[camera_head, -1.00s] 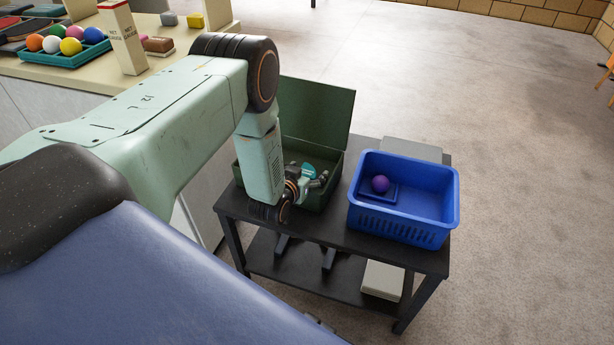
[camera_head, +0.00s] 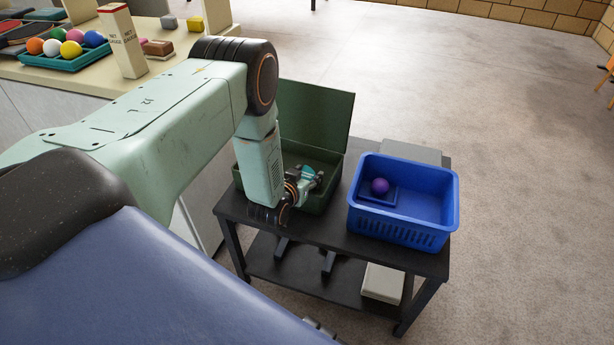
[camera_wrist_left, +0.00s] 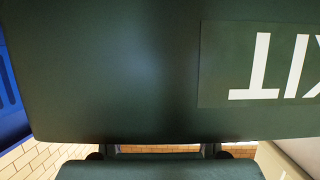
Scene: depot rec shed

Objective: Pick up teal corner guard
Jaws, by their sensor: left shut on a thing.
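The teal corner guard (camera_head: 307,169) shows only as a small teal patch at my left gripper (camera_head: 314,175), inside the open green box (camera_head: 320,203). My left gripper is shut on it, with the arm reaching down over the box's left side. The fingers and wrist hide most of the guard, and I cannot tell whether it touches the box floor.
The box stands on a black cart (camera_head: 333,231), its lid raised at the back. To its right is a blue basket (camera_head: 437,215) holding a purple ball (camera_head: 380,186) in a small blue tray. A counter with a tray of balls (camera_head: 60,61) is at upper left.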

